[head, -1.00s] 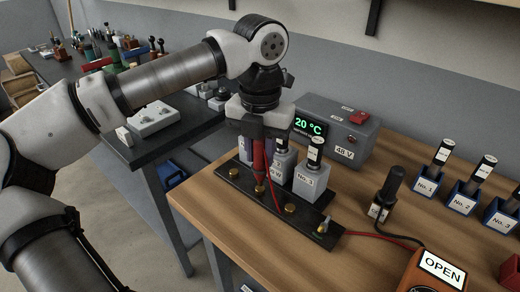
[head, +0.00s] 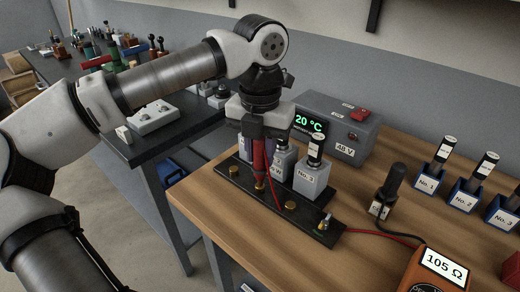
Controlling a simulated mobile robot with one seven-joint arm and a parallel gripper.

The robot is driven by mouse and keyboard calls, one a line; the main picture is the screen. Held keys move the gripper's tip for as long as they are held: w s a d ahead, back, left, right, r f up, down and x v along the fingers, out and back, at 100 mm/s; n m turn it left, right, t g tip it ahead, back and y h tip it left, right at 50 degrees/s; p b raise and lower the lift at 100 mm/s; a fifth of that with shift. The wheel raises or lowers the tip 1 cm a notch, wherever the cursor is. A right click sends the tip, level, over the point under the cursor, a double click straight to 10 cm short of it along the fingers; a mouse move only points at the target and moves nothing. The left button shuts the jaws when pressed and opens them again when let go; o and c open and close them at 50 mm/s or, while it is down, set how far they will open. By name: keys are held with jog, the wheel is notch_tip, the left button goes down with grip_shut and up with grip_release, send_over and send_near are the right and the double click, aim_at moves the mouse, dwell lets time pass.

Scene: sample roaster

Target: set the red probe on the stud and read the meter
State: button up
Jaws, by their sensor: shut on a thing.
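The red probe (head: 259,160) is upright in my gripper (head: 261,136), which is shut on it. The probe's tip is down at a brass stud (head: 260,187) on the black strip; it appears to touch it. Further brass studs show on the strip, one to the left (head: 233,170) and one to the right (head: 290,205). The orange meter (head: 434,272) at the bottom right reads 105 Ω. A red lead runs down from the probe. The gripper's fingers partly hide the probe's upper body and the block behind it.
A grey box (head: 345,128) behind shows 20 °C and 48 V. A black-handled probe (head: 389,188) stands to the right, near blue holders (head: 427,183). Bare wood lies between.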

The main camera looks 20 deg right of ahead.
jog(key=shift+r+p, duration=2.4)
jog(key=shift+r, duration=1.15)
jog(key=shift+s+f, duration=0.1)
